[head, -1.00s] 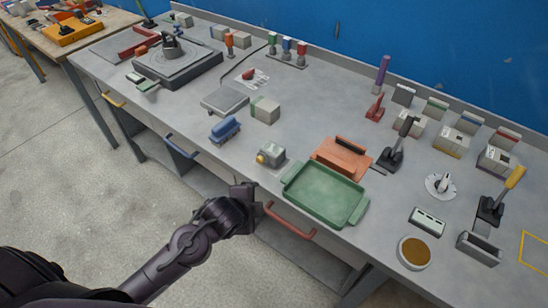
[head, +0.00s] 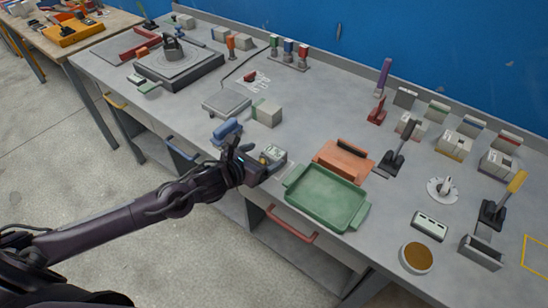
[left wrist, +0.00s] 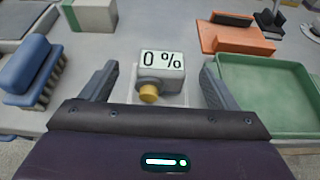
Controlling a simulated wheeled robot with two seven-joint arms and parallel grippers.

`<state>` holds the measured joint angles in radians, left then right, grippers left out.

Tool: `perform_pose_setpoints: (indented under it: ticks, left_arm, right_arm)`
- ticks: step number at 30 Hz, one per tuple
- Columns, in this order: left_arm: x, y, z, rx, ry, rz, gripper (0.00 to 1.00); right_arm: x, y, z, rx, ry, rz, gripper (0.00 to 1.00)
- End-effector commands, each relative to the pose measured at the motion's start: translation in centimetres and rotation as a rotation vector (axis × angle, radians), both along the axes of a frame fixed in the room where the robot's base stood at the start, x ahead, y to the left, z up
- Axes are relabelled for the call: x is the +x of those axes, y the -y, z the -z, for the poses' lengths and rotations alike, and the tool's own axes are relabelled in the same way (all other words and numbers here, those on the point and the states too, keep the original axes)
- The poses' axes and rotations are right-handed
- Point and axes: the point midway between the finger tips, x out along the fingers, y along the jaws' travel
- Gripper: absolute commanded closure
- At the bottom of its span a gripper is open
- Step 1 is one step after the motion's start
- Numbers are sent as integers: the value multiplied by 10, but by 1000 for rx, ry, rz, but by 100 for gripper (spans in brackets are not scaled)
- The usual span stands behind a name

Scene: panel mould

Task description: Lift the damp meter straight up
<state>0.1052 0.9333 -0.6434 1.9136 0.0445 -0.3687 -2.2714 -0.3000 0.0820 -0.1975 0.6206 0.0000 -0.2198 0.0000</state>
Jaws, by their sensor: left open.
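The damp meter is a small grey-white box (left wrist: 163,66) with a display reading "0 %" and a yellow knob on its near face. In the head view the damp meter (head: 273,154) sits on the bench, left of the green tray, partly covered by my gripper. My left gripper (head: 258,163) reaches over the bench's front edge right at the meter. In the left wrist view its two fingers (left wrist: 158,86) are open, one on each side of the meter, with gaps showing between. My right gripper is not in view.
A blue brush (head: 227,130) lies to the left. A pale block (head: 267,113) stands behind. Bare bench lies between meter and block.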

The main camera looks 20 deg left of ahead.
Motion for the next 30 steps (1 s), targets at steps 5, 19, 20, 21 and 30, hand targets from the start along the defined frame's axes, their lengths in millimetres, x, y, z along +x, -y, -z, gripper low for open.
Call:
perform_pose_setpoints:
  ticks: [5,19,20,21,30]
  left_arm:
    - [11,5,4,-4,-2,-2,18]
    - [47,20,25,-3,-2,-2,18]
    - [47,20,26,-2,-2,-1,18]
    - [47,20,26,-2,-2,-1,18]
    - [46,20,25,-3,-2,-2,46]
  right_arm:
    - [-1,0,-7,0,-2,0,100]
    - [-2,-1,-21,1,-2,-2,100]
    - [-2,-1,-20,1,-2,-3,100]
    - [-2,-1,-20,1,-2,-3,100]
    - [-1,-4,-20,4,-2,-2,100]
